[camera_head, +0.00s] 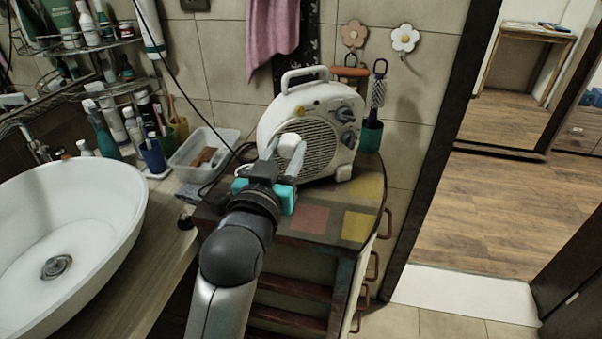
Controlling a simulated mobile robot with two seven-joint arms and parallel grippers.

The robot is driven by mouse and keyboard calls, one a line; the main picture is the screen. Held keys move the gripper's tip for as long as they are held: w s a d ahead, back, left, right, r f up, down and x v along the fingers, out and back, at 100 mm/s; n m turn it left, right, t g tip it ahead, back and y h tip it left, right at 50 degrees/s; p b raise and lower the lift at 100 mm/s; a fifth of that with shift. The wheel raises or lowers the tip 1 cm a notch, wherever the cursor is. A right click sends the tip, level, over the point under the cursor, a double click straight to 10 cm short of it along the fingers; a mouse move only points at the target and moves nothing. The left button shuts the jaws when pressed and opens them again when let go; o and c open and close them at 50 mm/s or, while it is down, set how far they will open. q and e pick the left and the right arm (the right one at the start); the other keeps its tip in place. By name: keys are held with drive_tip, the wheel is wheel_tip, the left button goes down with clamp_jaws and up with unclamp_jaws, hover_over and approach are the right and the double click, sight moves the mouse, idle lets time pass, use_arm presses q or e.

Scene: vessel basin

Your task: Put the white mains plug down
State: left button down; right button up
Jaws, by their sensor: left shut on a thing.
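The white mains plug (289,143) is small and rounded and sits between the fingertips of my left gripper (281,157). The left gripper is shut on it, in front of the grille of a white fan heater (318,148). The heater stands upright on a small cabinet with a patchwork-coloured top (310,217). The plug appears above the cabinet top; I cannot tell how high. My left arm hides part of the cabinet's front left. My right gripper is not in view.
A white basin (120,225) fills the left. A clear plastic box (204,147) and cups with toothbrushes stand behind it. A dark cord (172,73) hangs down from above towards the cabinet. A brush in a teal holder (371,135) stands right of the heater. The cabinet top's front right is clear.

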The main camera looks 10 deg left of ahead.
use_arm(q)
drive_tip(key=w+r, duration=0.3)
drive_tip(key=r, duration=0.1)
drive_tip(key=shift+w+d, duration=0.1)
drive_tip(key=shift+d, duration=0.25)
drive_tip(key=shift+w+f, duration=0.1)
drive_tip(key=shift+f, duration=0.05)
drive_tip(key=b, duration=0.5)
hover_over(296, 213)
wheel_tip(296, 213, down, 15)
drive_tip(key=shift+r, duration=0.1)
wheel_tip(296, 213, down, 4)
drive_tip(key=shift+b, duration=0.85)
drive_tip(key=shift+f, duration=0.55)
drive_tip(key=c, duration=0.5)
unclamp_jaws()
drive_tip(key=shift+o, duration=0.3)
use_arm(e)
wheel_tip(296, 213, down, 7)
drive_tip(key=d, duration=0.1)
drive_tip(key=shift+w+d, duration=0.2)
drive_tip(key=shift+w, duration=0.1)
